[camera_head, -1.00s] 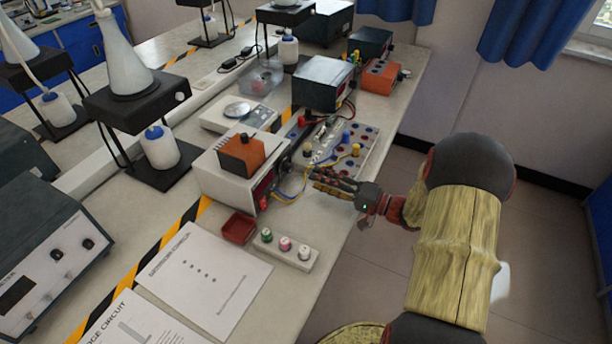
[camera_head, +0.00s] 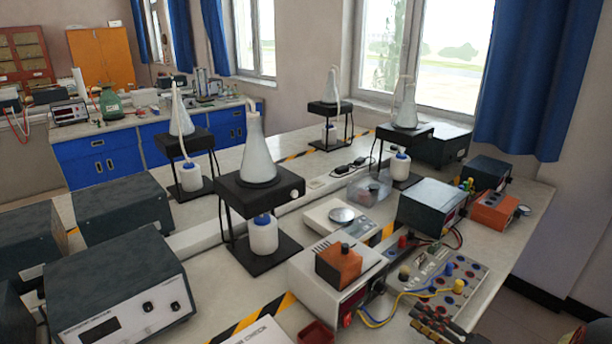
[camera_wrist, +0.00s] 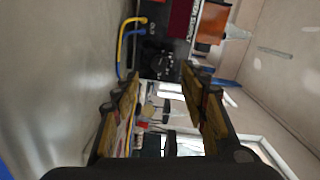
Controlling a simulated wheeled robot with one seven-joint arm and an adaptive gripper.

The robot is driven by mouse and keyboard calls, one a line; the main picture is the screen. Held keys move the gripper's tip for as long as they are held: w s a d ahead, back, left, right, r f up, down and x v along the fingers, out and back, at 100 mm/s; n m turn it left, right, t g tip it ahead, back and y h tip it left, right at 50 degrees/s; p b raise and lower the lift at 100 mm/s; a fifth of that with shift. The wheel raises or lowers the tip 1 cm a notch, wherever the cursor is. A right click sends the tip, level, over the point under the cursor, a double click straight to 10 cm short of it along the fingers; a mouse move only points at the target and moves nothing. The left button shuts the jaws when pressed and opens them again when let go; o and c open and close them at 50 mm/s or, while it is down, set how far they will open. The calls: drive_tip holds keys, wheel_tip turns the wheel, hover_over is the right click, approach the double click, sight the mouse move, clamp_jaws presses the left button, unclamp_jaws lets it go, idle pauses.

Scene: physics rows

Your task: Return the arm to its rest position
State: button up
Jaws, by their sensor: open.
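My gripper (camera_head: 445,326) shows at the bottom right of the head view, beside the near edge of the circuit board (camera_head: 470,272), at the table's front side. Most of my arm is out of that view. In the wrist view my gripper (camera_wrist: 160,85) has its two fingers spread apart with nothing held between them. Past the fingertips the wrist view shows yellow and blue wires (camera_wrist: 124,45) and a dark device front with a red part, turned sideways. I cannot tell whether the gripper touches the board.
A white power supply (camera_head: 330,285) with an orange box (camera_head: 338,263) on top stands left of the board. A dark meter box (camera_head: 428,207) stands behind it. A red tray (camera_head: 316,332) lies at the bottom. Open floor (camera_head: 520,318) lies right of the table.

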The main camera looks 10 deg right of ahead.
drive_tip(key=s+a+r+n+g+y+p, duration=0.1)
drive_tip(key=s+a+r+n+g, duration=0.2)
drive_tip(key=a, duration=0.4)
drive_tip(key=a+r+n+g+y+p, duration=0.1)
drive_tip(key=a+r+g, duration=0.3)
drive_tip(key=a, duration=0.2)
drive_tip(key=s+a+r+n+g+h+p, duration=0.25)
drive_tip(key=s+a+r+g+h, duration=0.2)
drive_tip(key=s+a, duration=0.4)
drive_tip(key=s+d+r+n+t+h+p, duration=0.2)
drive_tip(key=s+d+r+h, duration=0.2)
drive_tip(key=s+r+h, duration=0.3)
wheel_tip(320, 180, up, 3)
drive_tip(key=shift+s+t+h, duration=0.25)
drive_tip(key=shift+t+h, duration=0.1)
drive_tip(key=shift+h, duration=0.1)
